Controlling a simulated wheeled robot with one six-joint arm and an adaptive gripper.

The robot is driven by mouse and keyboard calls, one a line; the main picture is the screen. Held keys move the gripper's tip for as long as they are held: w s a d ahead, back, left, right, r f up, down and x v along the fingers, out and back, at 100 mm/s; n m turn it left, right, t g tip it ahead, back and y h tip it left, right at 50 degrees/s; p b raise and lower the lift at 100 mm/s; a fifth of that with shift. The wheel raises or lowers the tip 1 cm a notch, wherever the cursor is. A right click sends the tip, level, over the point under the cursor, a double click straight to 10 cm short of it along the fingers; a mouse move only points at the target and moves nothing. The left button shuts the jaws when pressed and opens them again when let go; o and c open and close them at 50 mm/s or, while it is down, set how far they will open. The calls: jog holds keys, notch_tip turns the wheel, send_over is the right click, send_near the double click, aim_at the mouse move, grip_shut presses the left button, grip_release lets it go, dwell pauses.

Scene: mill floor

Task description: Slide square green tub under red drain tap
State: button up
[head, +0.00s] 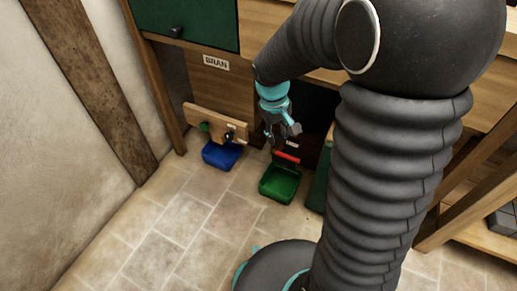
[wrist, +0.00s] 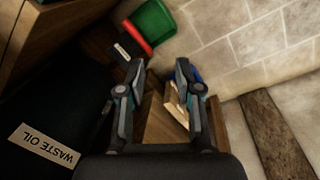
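A square green tub (head: 280,184) sits on the tiled floor in front of the dark opening under the bench. It also shows at the top of the wrist view (wrist: 153,23). A red strip (head: 287,157) lies along its back edge, also in the wrist view (wrist: 132,38); I cannot tell whether it is a tap or another tub's rim. No red drain tap is clearly visible. My gripper (head: 284,135) is above and behind the green tub, near the opening. In the wrist view my gripper (wrist: 157,77) is open, with nothing between its fingers.
A blue tub (head: 221,155) sits left of the green one, below a wooden board (head: 190,111) with a green and a black tap. A dark green object (head: 318,188) stands right of the green tub. A black surface labelled WASTE OIL (wrist: 45,145) is close by. Floor in front is clear.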

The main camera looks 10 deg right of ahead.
jog(key=w+a+f+n+g+h+p, duration=0.1)
jog(key=w+f+n, duration=0.15)
jog(key=f, duration=0.65)
jog(key=w+a+f+n+g+p, duration=0.1)
jog(key=w+f, duration=0.2)
jog(key=f, duration=0.5)
jog(key=n+g+h+p, duration=0.1)
jog(key=n, duration=0.2)
send_over(277, 201)
jog(key=w+a, duration=0.4)
jog(key=a, duration=0.2)
jog(key=f, duration=1.3)
jog(key=shift+w+d+f, duration=0.15)
jog(key=shift+w+f, duration=0.05)
jog(key=shift+f, duration=0.1)
jog(key=shift+f, duration=0.1)
jog(key=x, duration=1.3)
jog(key=shift+s+d+f+b, duration=0.1)
jog(key=shift+d+f+b, duration=0.15)
jog(key=shift+b, duration=0.1)
grip_shut()
